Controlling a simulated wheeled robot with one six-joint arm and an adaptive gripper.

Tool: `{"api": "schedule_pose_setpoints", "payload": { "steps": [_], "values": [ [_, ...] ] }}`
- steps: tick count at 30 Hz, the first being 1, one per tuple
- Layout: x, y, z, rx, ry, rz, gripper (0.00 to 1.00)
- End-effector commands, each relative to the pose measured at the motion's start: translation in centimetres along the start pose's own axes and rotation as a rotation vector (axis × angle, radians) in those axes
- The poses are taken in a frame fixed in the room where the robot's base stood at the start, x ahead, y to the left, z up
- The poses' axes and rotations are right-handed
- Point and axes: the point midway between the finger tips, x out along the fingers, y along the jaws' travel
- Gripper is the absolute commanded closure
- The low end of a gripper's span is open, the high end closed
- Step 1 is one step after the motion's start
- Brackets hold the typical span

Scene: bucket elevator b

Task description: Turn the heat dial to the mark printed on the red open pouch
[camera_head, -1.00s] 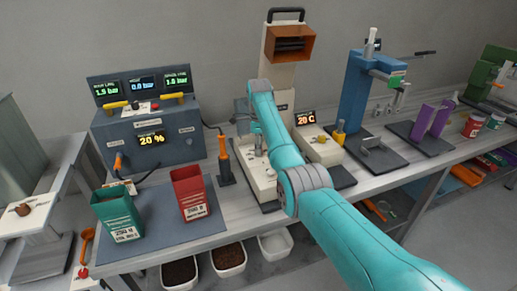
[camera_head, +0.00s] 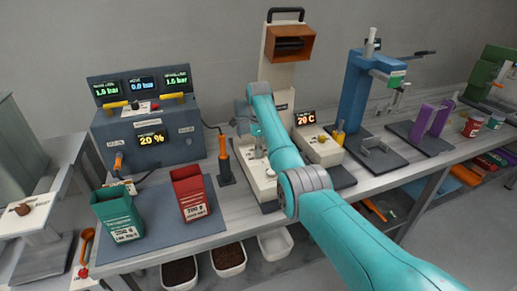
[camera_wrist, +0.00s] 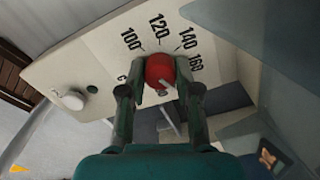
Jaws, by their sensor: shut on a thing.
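The red heat dial (camera_wrist: 160,70) sits on a cream panel (camera_wrist: 95,58) in the wrist view. Black marks around it read 100, 120, 140 and 160, with another partly hidden at lower left. My gripper (camera_wrist: 160,88) is shut on the dial, one finger on each side. A small pale pointer shows at the dial's lower right; its exact setting is unclear. In the head view my arm hides the dial. The red open pouch (camera_head: 190,196) stands upright on a grey mat, its white label too small to read surely. The sealer's display (camera_head: 305,118) reads 20 C.
A green open pouch (camera_head: 118,212) stands left of the red one. A blue-grey gauge box (camera_head: 180,148) is behind them, and an orange-handled tool (camera_head: 224,160) stands beside my arm. A blue press (camera_head: 352,95) stands to the right. A white knob (camera_wrist: 72,99) is left of the dial.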

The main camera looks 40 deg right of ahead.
Motion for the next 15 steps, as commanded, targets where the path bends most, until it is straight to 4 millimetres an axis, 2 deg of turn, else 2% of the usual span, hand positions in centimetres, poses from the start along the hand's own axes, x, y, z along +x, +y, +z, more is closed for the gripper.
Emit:
{"api": "schedule_pose_setpoints", "payload": {
  "steps": [8, 15],
  "values": [
    [0.02, 0.0, 0.0, -0.148, 0.0, 0.0, 1.0],
    [0.02, 0.0, 0.0, -0.364, 0.0, 0.0, 1.0]
  ]
}}
